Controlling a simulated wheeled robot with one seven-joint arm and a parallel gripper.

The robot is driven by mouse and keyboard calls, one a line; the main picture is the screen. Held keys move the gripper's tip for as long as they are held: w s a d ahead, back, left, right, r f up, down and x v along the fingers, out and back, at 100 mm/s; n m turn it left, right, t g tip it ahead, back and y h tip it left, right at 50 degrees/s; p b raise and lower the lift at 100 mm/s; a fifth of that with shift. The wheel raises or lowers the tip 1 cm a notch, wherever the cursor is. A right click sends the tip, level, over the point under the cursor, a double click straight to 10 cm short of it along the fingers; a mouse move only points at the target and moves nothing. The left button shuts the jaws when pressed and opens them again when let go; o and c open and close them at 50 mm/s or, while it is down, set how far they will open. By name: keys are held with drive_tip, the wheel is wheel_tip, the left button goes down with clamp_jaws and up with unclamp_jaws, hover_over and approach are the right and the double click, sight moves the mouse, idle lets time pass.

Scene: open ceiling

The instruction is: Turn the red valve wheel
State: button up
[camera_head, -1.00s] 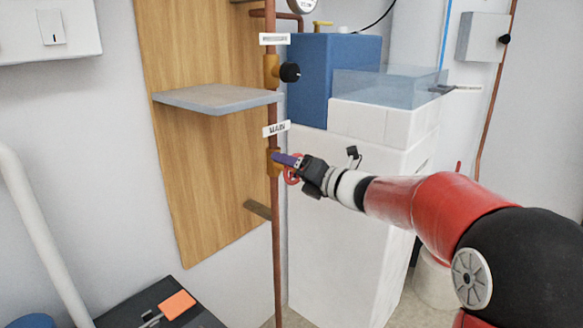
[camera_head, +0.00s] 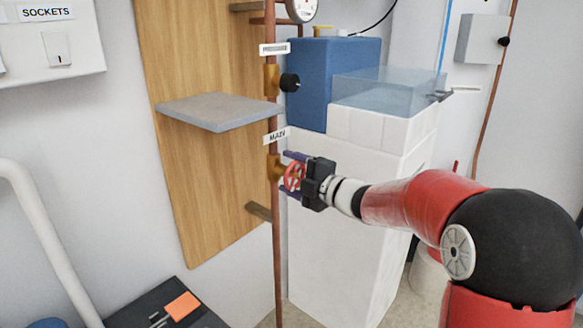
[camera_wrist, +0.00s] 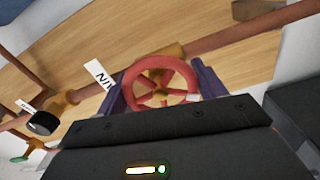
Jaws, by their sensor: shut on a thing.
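The red valve wheel (camera_head: 294,177) sits on a brass valve body (camera_head: 275,168) on the vertical copper pipe, just below a tag reading MAIN (camera_head: 277,136). My gripper (camera_head: 294,175) is shut on the wheel, with one purple finger above it and one below. In the wrist view the spoked wheel (camera_wrist: 160,70) lies between the two purple fingers, one at each side of its rim. A small white mark shows on the rim at right. The lower part of the wheel is partly hidden by my gripper's body.
A grey shelf (camera_head: 220,112) juts from the wooden board left of the pipe. A black-knobbed valve (camera_head: 289,82) is above on the same pipe. A white block stand (camera_head: 345,220) with a blue tank (camera_head: 330,75) stands behind my gripper.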

drive_tip(key=m+p, duration=0.2)
drive_tip(key=m, duration=0.1)
drive_tip(key=shift+m, duration=0.4)
drive_tip(key=m+p, duration=0.2)
drive_tip(key=m, duration=0.1)
drive_tip(key=shift+m+p, duration=0.3)
drive_tip(key=m, duration=0.3)
drive_tip(key=m+p, duration=0.1)
drive_tip(key=m, duration=0.2)
drive_tip(key=shift+s+f, duration=0.1)
drive_tip(key=shift+f, duration=0.1)
drive_tip(key=m, duration=0.7)
drive_tip(key=shift+m, duration=0.3)
drive_tip(key=m, duration=0.3)
drive_tip(key=shift+m, duration=0.3)
drive_tip(key=m, duration=0.3)
drive_tip(key=shift+m, duration=0.3)
drive_tip(key=m, duration=0.5)
drive_tip(key=shift+m, duration=0.3)
drive_tip(key=m, duration=1)
drive_tip(key=shift+d+r+m, duration=0.1)
drive_tip(key=shift+m, duration=0.3)
drive_tip(key=shift+r+m, duration=0.1)
drive_tip(key=shift+m, duration=1.7)
